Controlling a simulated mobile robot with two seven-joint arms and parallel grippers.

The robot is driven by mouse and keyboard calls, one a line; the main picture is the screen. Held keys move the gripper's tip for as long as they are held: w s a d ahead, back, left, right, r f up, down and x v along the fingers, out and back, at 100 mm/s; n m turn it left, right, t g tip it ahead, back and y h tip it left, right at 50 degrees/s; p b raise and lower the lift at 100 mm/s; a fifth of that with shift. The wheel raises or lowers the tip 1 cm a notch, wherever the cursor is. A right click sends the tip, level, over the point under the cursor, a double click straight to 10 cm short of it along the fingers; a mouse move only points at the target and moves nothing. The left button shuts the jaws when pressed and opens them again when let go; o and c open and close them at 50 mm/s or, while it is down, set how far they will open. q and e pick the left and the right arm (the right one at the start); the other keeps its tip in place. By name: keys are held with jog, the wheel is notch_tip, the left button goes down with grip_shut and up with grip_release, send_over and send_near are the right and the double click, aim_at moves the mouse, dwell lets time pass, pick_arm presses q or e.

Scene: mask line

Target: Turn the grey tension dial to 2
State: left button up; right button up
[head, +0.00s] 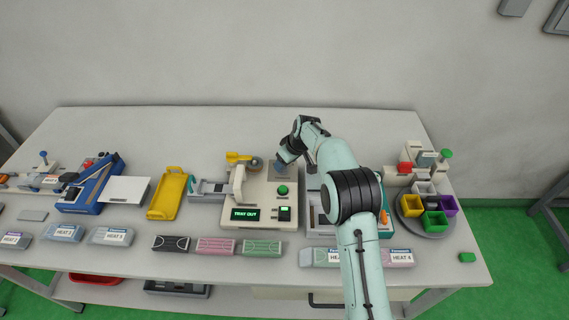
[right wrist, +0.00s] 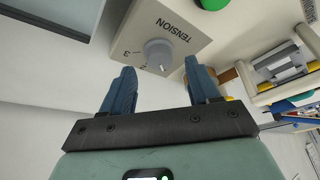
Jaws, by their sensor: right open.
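The grey tension dial (right wrist: 158,54) sits on a cream panel under the word TENSION, seen upside down in the right wrist view. The numbers 3 and 2 show along its lower left edge. A small pale mark shows at its lower edge; I cannot tell for sure whether it is the pointer or a number. My right gripper (right wrist: 159,74) is open, its blue fingers on either side of the dial's near side and not visibly touching it. In the head view the right gripper (head: 284,160) is over the back right of the cream machine (head: 259,196), where the dial is hidden. My left gripper is not in view.
The machine has a green button (head: 283,190) and a display reading TRAY OUT (head: 244,214). A yellow tray (head: 168,194) and a blue device (head: 90,186) stand left. A round carousel with coloured bins (head: 427,227) stands right. Labelled packs line the front edge.

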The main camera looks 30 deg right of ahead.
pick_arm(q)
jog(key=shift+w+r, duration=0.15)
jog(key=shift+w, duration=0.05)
pick_arm(e)
jog(key=shift+x, duration=1.25)
jog(key=c, duration=1)
jog(key=shift+c, duration=0.2)
